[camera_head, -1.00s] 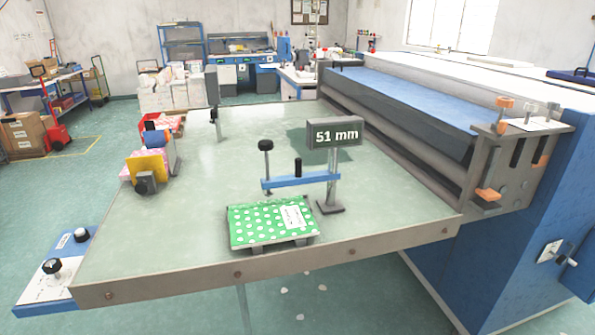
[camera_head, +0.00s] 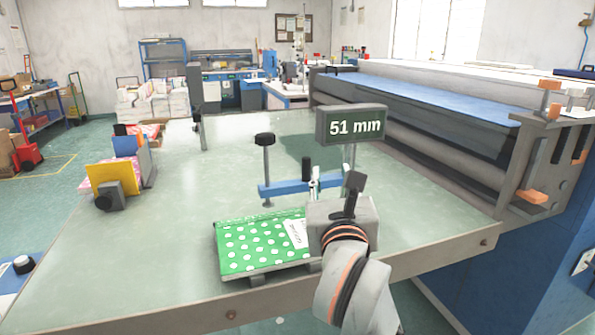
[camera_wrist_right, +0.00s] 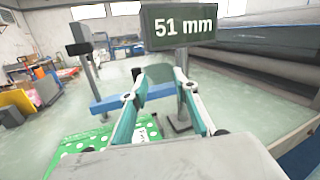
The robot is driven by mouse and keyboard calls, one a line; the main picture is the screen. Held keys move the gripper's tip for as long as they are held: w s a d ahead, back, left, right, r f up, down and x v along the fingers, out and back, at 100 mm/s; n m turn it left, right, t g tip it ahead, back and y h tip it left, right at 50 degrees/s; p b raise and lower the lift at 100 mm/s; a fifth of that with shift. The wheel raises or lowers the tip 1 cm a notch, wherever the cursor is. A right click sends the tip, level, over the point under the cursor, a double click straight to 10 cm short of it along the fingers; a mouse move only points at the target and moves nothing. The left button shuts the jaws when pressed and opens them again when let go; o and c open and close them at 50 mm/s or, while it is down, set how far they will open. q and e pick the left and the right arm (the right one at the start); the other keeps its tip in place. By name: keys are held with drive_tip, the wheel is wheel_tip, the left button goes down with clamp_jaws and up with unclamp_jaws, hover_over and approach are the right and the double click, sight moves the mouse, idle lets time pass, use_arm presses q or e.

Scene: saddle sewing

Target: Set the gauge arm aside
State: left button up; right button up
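The gauge arm (camera_head: 277,189) is a blue bar with a short black upright handle (camera_head: 306,167) and a black-topped rod (camera_head: 266,160) at its left end. It reaches left from the post under the "51 mm" display (camera_head: 352,125), above a green dotted booklet (camera_head: 255,247) on a small grey rest. In the right wrist view the blue bar (camera_wrist_right: 108,103) shows beyond my fingers. My right gripper (camera_head: 316,180) is in front of the bar near the handle. Its fingers (camera_wrist_right: 160,76) are apart, with no clear grip on anything. My left gripper is out of view.
The pale table (camera_head: 150,240) has free room left of the gauge. A holder with a yellow plate (camera_head: 113,178) stands at its left. A large machine with rollers (camera_head: 430,130) borders the right side.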

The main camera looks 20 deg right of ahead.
sight(307, 166)
drive_tip(key=w+y, duration=0.1)
drive_tip(key=w, duration=0.1)
drive_tip(key=w+a+b, duration=0.1)
drive_tip(key=w, duration=0.2)
drive_tip(key=w+a+y, duration=0.1)
drive_tip(key=w, duration=0.2)
drive_tip(key=shift+w+a+f+y, duration=0.15)
drive_tip(key=shift+w+f+y, duration=0.05)
drive_tip(key=shift+y, duration=0.1)
clamp_jaws()
